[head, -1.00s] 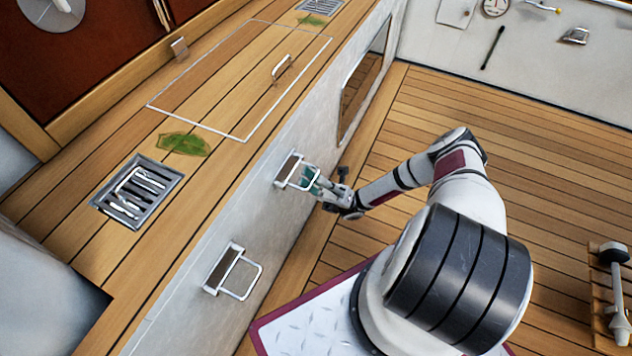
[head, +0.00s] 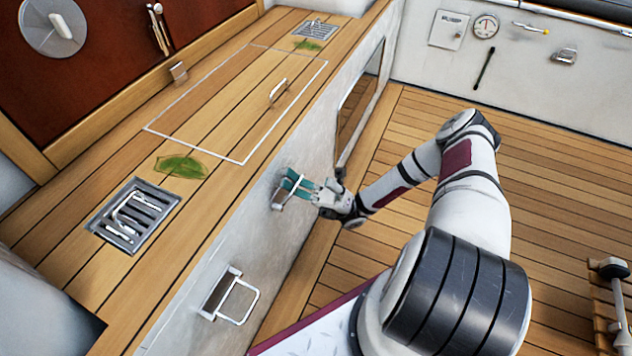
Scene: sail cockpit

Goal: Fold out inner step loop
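Two step loops are on the pale side wall below the wooden bench. The nearer one (head: 239,299) has a dark tread and a metal frame standing out from the wall. The farther one (head: 279,201) is at my gripper and partly hidden by the fingers, so I cannot tell how far it is folded out. My gripper (head: 293,183) has its teal fingertips at this farther loop, close to the wall. The two fingers show apart, with a gap between them. Contact with the loop cannot be made out.
The bench top (head: 222,120) above holds a hatch with a handle (head: 278,91), a drain grate (head: 133,214) and a green leaf (head: 182,166). A dark window panel (head: 357,104) lies farther along the wall. Planked floor (head: 400,240) is clear around my arm. A winch-like fitting (head: 613,290) stands at right.

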